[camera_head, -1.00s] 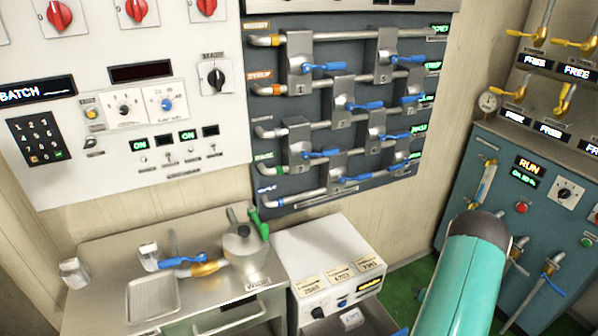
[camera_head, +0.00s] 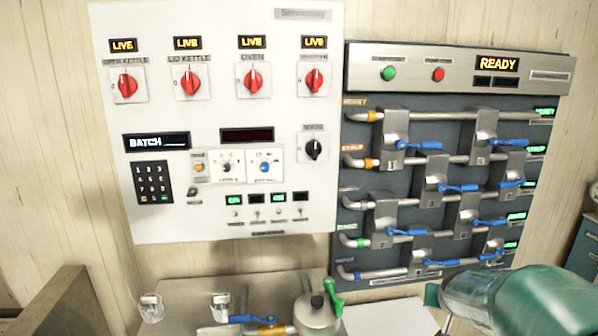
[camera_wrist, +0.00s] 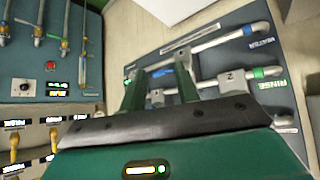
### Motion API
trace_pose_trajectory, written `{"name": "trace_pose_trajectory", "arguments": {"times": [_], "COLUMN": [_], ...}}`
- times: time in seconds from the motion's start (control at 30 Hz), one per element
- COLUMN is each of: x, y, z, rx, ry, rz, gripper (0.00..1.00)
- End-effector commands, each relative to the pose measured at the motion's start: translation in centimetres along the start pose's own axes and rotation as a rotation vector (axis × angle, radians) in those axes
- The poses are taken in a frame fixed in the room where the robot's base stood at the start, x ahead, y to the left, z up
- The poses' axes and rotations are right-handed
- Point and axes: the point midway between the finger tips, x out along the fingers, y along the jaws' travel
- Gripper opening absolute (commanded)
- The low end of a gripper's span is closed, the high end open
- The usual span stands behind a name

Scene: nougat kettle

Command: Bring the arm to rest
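My gripper (camera_wrist: 160,88) shows in the wrist view. Its two dark green fingers stand apart with nothing between them. Beyond them is the valve panel (camera_wrist: 225,68), with pipes labelled WATER and RINSE. In the head view my teal arm reaches in from the lower right, in front of the lower right corner of the valve panel (camera_head: 365,225). Whether the arm touches the panel I cannot tell.
A white control panel (camera_head: 110,215) with red knobs hangs left of the valve panel.

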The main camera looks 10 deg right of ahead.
Motion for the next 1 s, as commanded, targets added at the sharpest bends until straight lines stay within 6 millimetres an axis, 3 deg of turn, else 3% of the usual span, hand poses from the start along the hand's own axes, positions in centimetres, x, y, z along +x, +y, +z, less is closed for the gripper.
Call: {"name": "trace_pose_trajectory", "arguments": {"times": [0.03, 0.27, 0.5, 0.6, 0.8, 1.0], "x": [-2.3, -11.4, -20.1, -22.8, -25.4, -25.6], "y": [-1.5, -6.6, -10.3, -11.1, -11.7, -11.7], "z": [0.1, 3.8, 9.9, 12.6, 15.5, 15.7], "rx": [-0.021, -0.123, -0.258, -0.316, -0.378, -0.383], "ry": [-0.004, -0.081, -0.168, -0.2, -0.238, -0.242], "rz": [-0.016, -0.097, -0.224, -0.277, -0.334, -0.338], "gripper": [0.31, 0.31, 0.31, 0.31, 0.31, 0.31]}}
